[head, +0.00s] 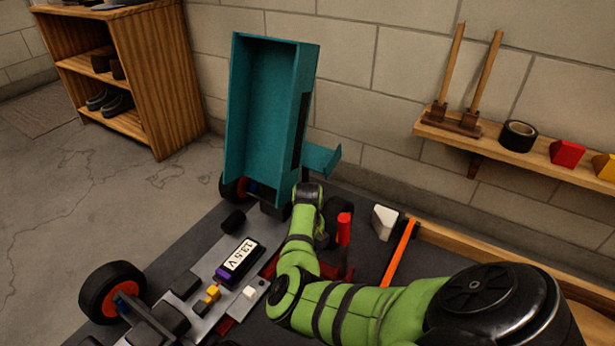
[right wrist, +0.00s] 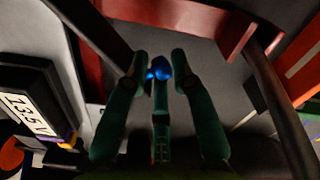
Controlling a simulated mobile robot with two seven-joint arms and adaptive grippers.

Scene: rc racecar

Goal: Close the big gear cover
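The teal cover (head: 250,120), which I take to be the big gear cover, stands raised and nearly upright at the far end of the racecar. Its hollow inside faces me. My right arm comes in from the right in the head view and reaches over the chassis, with its wrist just below the cover's lower right edge. My right gripper (right wrist: 159,68) shows three dark green fingers set apart in the right wrist view. A small blue part (right wrist: 162,70) shows between or behind the fingertips; contact is unclear. The fingers are hidden in the head view. My left gripper is out of view.
A red post (head: 344,228), white block (head: 384,222) and orange bar (head: 398,254) lie right of my wrist. A wooden shelf (head: 480,143) with tape lines the wall. The left floor is clear.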

